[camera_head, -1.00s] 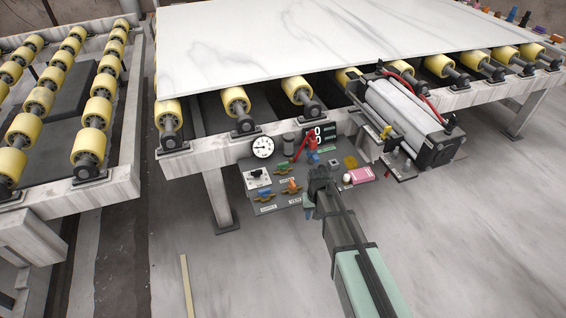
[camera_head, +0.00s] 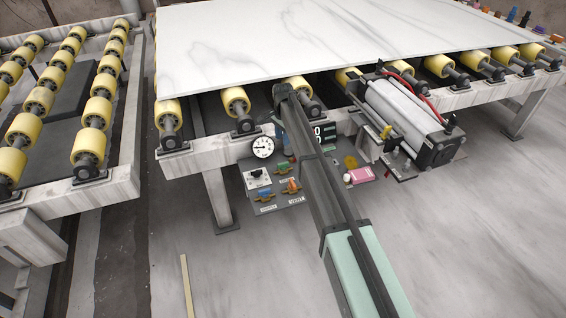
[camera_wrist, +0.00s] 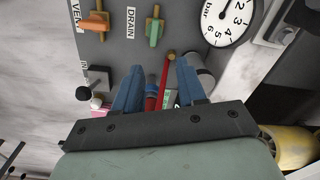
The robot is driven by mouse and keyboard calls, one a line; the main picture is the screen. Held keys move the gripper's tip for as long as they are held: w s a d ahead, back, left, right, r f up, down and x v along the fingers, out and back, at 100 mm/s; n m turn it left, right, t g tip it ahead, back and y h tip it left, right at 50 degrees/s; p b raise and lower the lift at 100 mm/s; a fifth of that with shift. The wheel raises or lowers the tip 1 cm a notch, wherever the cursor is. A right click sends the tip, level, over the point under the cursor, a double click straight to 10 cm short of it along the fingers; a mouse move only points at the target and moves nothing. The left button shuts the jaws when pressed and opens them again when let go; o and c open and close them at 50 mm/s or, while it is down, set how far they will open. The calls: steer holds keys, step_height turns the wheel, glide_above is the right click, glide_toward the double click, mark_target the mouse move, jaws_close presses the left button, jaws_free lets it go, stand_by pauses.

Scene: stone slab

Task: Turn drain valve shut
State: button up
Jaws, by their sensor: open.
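The drain valve (camera_wrist: 154,30) is a small green handle on an orange base, beside the DRAIN label in the wrist view. In the head view it (camera_head: 282,168) sits on the grey panel just left of my arm. Its handle lies roughly along its label in the wrist view. My gripper (camera_wrist: 158,78) is open, its blue fingers apart, with nothing held. The drain valve lies ahead of the fingertips and apart from them. A red lever with a brass-coloured knob (camera_wrist: 170,57) shows between the fingers; I cannot tell the depth. In the head view my arm hides most of the gripper.
Open floor lies in front.

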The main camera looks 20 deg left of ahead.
mark_target(283, 165)
steer(key=f+m, duration=0.1)
steer(key=f, duration=0.3)
steer(key=f+m, duration=0.1)
steer(key=f, duration=0.4)
steer(key=f+m, duration=0.2)
steer(key=f, duration=0.2)
steer(key=shift+s+d+f, duration=0.2)
steer(key=shift+s+f, duration=0.05)
steer(key=shift+f, duration=0.15)
steer(key=shift+c, duration=0.4)
jaws_close()
